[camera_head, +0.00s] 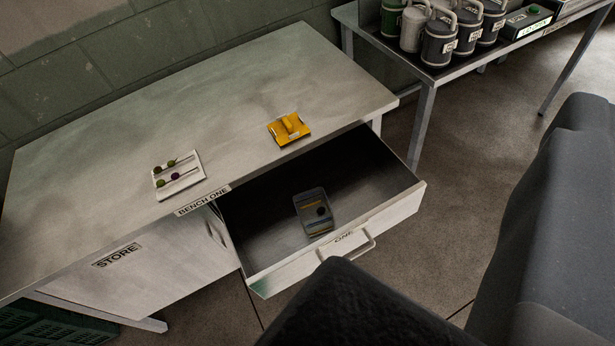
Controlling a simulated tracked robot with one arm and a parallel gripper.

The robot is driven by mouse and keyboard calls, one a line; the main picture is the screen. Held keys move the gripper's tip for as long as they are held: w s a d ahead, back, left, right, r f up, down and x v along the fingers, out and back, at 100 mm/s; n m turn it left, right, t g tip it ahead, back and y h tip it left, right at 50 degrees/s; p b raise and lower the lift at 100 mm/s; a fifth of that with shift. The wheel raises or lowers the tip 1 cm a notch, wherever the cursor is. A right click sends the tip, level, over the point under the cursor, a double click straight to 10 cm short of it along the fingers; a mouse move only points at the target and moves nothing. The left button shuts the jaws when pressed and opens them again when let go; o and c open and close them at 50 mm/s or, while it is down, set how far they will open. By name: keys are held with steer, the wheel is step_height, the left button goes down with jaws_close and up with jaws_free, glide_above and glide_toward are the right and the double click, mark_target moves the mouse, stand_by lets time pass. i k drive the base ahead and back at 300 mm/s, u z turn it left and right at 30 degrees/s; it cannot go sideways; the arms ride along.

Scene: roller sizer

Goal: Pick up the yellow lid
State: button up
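The yellow lid (288,129) is a flat square plate with a raised grip on top. It lies on the pale bench top (190,95), near the front edge and just behind the open drawer. Dark parts of my own arm and gripper (365,308) fill the bottom middle and right of the picture, in front of the drawer and apart from the lid. The fingertips cannot be made out clearly, and nothing is seen held.
The drawer (262,235) marked ONE is pulled out, with a dark device (313,212) inside. A white tray (190,187) with small round items lies left of the lid. Several canisters (438,42) stand on another table at the back right. A green crate (50,328) is at lower left.

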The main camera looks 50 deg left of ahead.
mark_target(288, 128)
steer(key=u, duration=1.5)
steer(key=k, duration=1.3)
steer(key=u, duration=0.7)
steer(key=i, duration=2.05)
steer(key=z, duration=1.1)
steer(key=i, duration=0.85)
steer(key=z, duration=0.75)
